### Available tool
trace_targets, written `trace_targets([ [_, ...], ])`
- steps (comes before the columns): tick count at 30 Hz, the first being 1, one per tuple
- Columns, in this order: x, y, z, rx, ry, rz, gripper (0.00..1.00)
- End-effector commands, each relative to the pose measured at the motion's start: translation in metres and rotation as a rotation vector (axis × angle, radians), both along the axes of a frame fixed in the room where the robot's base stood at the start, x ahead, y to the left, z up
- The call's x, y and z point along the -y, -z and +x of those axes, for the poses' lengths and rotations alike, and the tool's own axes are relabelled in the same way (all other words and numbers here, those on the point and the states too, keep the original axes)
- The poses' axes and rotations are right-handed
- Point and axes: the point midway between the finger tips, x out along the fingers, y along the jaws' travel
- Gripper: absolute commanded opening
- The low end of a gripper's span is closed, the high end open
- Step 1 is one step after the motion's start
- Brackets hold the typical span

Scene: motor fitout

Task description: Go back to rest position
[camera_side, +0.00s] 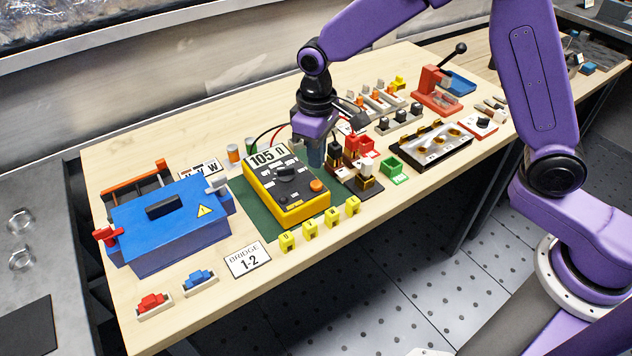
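My gripper (315,150) points down over the middle of the wooden workbench (215,286), just behind and right of the yellow multimeter. Its fingers are small, dark and partly hidden, so I cannot tell whether they are open or hold something. The yellow multimeter (263,189) reads 105 and lies on a green mat (243,205). Black-and-gold probe-like parts stand on dark bases (367,187) just right of my gripper.
A blue box (170,226) with a black handle stands at the left. Several yellow lettered markers (310,230) line the front. A green bin (395,170), a black tray (432,147) and a red lever press (437,92) stand to the right. A "BRIDGE 1-2" card (247,259) lies in front.

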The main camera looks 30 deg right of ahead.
Motion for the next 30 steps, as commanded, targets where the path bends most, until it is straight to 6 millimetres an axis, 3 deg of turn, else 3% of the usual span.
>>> trace_targets([
  [6,0.000,-0.012,0.000,0.002,0.000,0.001,0.00],
  [22,0.001,-0.014,-0.002,0.001,-0.005,0.001,0.00],
  [26,0.005,-0.022,-0.015,0.003,-0.035,0.002,0.00],
  [30,0.015,-0.035,-0.044,0.007,-0.097,0.005,0.00],
])
